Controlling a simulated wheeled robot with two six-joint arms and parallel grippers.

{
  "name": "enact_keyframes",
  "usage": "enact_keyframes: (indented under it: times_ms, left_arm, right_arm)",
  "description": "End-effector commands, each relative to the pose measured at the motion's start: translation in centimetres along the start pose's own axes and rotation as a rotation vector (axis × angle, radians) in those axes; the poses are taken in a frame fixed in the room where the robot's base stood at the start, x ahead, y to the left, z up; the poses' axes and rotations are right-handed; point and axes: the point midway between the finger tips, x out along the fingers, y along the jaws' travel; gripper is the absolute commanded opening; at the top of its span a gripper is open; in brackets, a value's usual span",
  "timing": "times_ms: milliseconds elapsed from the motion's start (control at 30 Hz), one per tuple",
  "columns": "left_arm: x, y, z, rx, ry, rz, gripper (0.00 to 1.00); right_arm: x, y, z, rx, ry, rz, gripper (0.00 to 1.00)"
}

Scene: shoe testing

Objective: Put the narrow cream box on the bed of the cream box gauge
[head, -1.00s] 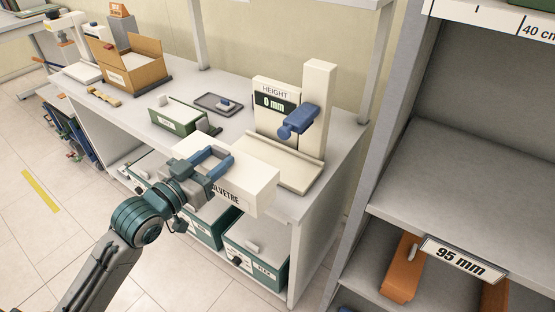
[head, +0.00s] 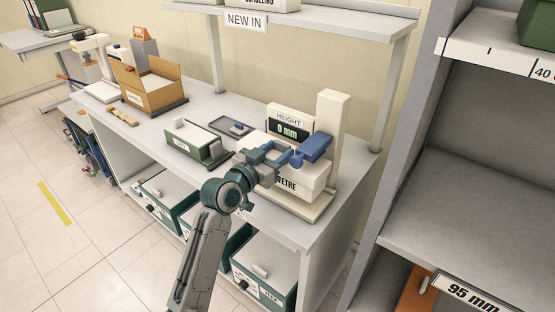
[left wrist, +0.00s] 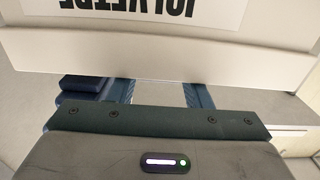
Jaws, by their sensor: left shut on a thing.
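The cream box (head: 308,184), with a black-lettered label ending "VETRE", is in my left gripper (head: 276,154). The gripper is shut on it from the near left side. The box is over the bed (head: 311,213) of the cream box gauge (head: 333,115), beside its column and by the blue measuring head (head: 313,147). I cannot tell whether it touches the bed. The gauge display (head: 289,131) reads 0 mm. In the left wrist view the box (left wrist: 170,52) fills the top, its label upside down. My right gripper is not in view.
A green-fronted tray (head: 197,143) and a dark grey tray (head: 226,127) are left of the gauge. An open cardboard box (head: 150,87) stands further left. A "NEW IN" shelf (head: 350,20) hangs above the bench. A grey rack (head: 450,190) stands at right.

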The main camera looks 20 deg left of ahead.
Motion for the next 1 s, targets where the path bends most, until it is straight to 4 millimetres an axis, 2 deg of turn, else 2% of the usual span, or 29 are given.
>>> enact_keyframes:
  times_ms: [167,400,800,833,933,1000]
  left_arm:
    - [0.7,0.0,0.5,-0.001,-0.001,0.001,0.0]
    - [0.6,0.0,3.4,-0.002,0.0,0.0,0.0]
    - [0.6,0.0,3.7,0.0,0.002,-0.001,0.0]
    - [0.6,0.0,3.8,-0.001,0.0,-0.001,0.47]
    - [0.6,0.0,3.8,-0.001,-0.001,-0.001,0.67]
    - [0.6,0.0,3.8,-0.001,-0.001,-0.001,0.67]
  right_arm:
    - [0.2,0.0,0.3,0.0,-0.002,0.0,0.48]
    - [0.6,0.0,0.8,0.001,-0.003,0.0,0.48]
    - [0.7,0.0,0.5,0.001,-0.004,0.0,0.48]
    - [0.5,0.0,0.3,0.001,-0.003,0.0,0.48]
    - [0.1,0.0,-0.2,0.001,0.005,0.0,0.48]
    - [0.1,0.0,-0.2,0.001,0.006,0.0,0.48]
